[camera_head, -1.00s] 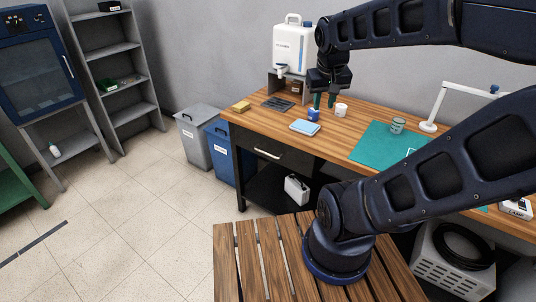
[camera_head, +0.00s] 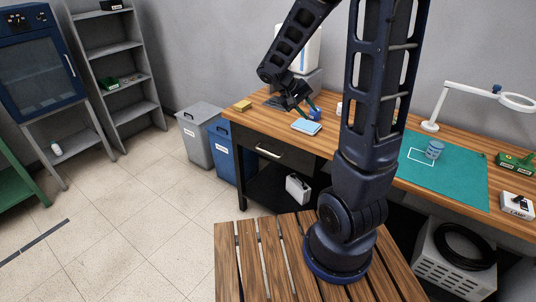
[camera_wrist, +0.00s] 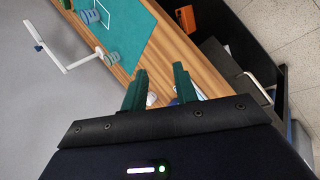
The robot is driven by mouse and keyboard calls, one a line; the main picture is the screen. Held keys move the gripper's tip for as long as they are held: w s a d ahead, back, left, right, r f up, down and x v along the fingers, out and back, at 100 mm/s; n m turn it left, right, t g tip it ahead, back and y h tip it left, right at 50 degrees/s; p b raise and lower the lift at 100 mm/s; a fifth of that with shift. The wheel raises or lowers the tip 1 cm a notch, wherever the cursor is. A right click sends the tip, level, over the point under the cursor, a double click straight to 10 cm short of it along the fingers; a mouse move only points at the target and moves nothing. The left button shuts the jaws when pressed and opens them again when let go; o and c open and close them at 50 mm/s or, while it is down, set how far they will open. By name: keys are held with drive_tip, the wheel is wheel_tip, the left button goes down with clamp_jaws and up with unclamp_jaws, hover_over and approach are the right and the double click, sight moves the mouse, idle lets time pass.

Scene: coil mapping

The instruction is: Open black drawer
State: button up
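The black drawer (camera_head: 284,153) is under the left end of the wooden workbench. Its front looks flush with the cabinet, and its pale bar handle (camera_head: 269,153) faces the room. In the wrist view a metal bar that looks like this handle (camera_wrist: 260,90) is at the right, beyond my fingers. My gripper (camera_head: 312,110) is tilted above the bench top near the light blue box, apart from the drawer. The wrist view shows its two green fingers (camera_wrist: 160,88) spread, with nothing held between them.
A light blue box (camera_head: 306,127) and a yellow block (camera_head: 243,105) lie on the bench (camera_head: 340,145). A blue bin (camera_head: 221,151) and a grey bin (camera_head: 197,135) stand left of the drawer. A white case (camera_head: 297,188) sits below it. Floor in front is clear.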

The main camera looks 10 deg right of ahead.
drive_tip(key=w+a+f+n+t+h, duration=0.1)
drive_tip(key=w+a+f+h, duration=0.2)
drive_tip(key=w+f, duration=0.4)
drive_tip(key=n+t, duration=0.7)
drive_tip(key=t, duration=0.3)
approach(268, 152)
drive_tip(key=x, duration=1)
drive_tip(key=shift+w+f, duration=0.2)
drive_tip(key=shift+f, duration=0.1)
drive_tip(key=shift+c, duration=0.4)
clamp_jaws()
